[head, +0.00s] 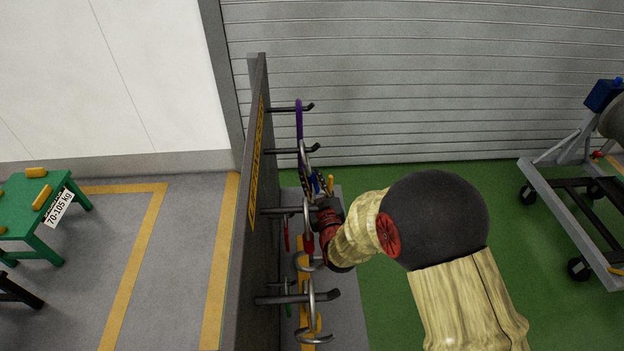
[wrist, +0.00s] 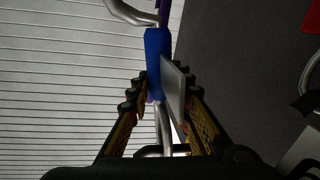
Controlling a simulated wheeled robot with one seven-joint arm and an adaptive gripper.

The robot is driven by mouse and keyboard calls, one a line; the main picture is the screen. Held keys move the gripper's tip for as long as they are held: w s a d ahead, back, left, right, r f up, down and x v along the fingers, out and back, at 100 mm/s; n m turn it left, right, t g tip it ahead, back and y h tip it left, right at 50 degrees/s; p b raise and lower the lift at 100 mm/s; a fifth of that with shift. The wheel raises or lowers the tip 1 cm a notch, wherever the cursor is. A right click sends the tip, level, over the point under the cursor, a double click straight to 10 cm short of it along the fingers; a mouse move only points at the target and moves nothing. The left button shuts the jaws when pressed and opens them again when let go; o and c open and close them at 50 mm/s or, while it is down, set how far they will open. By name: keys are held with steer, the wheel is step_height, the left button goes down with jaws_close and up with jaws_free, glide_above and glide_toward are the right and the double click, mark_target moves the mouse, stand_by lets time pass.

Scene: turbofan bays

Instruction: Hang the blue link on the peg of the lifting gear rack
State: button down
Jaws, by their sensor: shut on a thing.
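The blue link (wrist: 157,52) stands upright between the fingertips of my gripper (wrist: 158,90) in the wrist view, with bare metal above and below its blue part. My gripper is shut on it. In the head view my gripper (head: 324,208) is close to the right face of the lifting gear rack (head: 247,240), among its pegs. The link is mostly hidden there by the gripper and hanging gear. A dark peg (head: 292,150) sticks out to the right from the rack near the gripper. I cannot tell whether the link touches a peg.
A purple sling (head: 299,118) hangs on the upper peg. Metal hooks (head: 310,305) hang on the lower peg. A green stand (head: 50,190) is at the left and a wheeled frame (head: 570,190) at the right.

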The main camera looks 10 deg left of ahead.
stand_by(0.3)
steer(key=c, duration=1.6)
jaws_free()
steer(key=shift+o, duration=0.3)
steer(key=shift+f, duration=0.15)
